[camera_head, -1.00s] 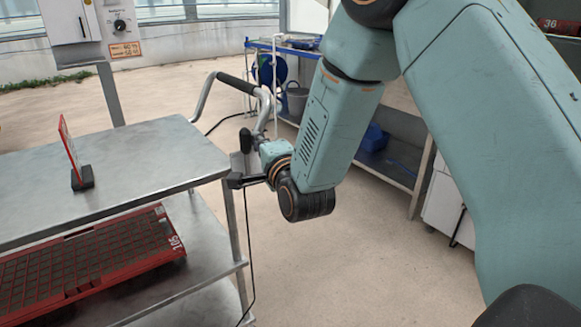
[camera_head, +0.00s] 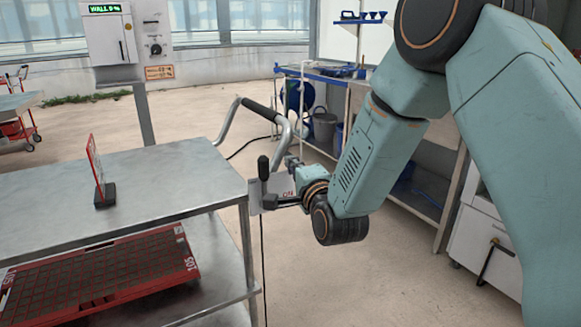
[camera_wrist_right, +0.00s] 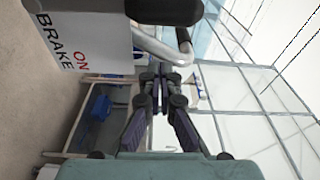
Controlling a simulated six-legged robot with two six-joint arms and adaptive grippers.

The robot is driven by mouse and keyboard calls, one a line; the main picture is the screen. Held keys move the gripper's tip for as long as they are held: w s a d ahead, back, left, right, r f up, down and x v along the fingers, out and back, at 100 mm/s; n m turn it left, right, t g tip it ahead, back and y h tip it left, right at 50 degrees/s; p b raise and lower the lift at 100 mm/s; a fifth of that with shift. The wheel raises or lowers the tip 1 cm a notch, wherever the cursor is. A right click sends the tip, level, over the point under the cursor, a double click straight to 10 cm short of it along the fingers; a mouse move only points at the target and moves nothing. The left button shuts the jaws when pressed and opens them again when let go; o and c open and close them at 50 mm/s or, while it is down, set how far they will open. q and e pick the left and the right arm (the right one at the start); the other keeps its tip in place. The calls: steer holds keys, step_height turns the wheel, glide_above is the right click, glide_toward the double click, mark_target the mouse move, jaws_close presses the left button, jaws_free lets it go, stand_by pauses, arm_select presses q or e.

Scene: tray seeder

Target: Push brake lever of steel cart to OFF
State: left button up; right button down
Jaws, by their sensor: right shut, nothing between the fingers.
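The steel cart (camera_head: 170,172) stands at the left, with its curved push handle (camera_head: 262,110) at its far right corner. The brake lever (camera_head: 263,168) is a black upright grip by a pale plate (camera_head: 256,198) at the cart's right end. "ON" shows on the plate. In the right wrist view the plate (camera_wrist_right: 92,30) reads "ON BRAKE", and a black part, likely the lever (camera_wrist_right: 165,8), is at the top edge. My right gripper (camera_head: 291,163) is just right of the lever, partly hidden; its fingers (camera_wrist_right: 160,72) are shut and empty. Any contact with the lever is unclear.
A red tray (camera_head: 100,275) lies on the cart's lower shelf, and a small red sign (camera_head: 96,170) stands on top. A metal bench (camera_head: 425,205) and a white cabinet (camera_head: 490,245) stand behind my right arm. Open floor lies between cart and bench.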

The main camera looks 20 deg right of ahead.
steer(key=s+a+p, duration=0.1)
steer(key=s, duration=0.8)
steer(key=shift+s+a+p, duration=0.2)
steer(key=shift+s+p, duration=0.05)
steer(key=shift+p, duration=0.05)
steer(key=shift+d, duration=0.1)
steer(key=s+a+f+n+g+y, duration=0.1)
steer(key=s+f+n+g, duration=0.3)
steer(key=f, duration=0.3)
steer(key=s+a+f+n+g+p, duration=0.1)
steer(key=s+f+n+g, duration=0.3)
steer(key=f, duration=0.3)
steer(key=s+a+f+n+g+y, duration=0.1)
steer(key=s+a+f+n+g, duration=0.15)
steer(key=f+n, duration=0.4)
steer(key=s+f+n+g+p, duration=0.1)
steer(key=s+f+g, duration=0.3)
steer(key=s, duration=0.8)
steer(key=s+f+n+g, duration=0.2)
steer(key=s+f, duration=0.5)
steer(key=s, duration=0.5)
steer(key=shift+s+a+f+n+g+p, duration=0.25)
steer(key=shift+f+n+g+p, duration=0.1)
steer(key=shift+g, duration=0.5)
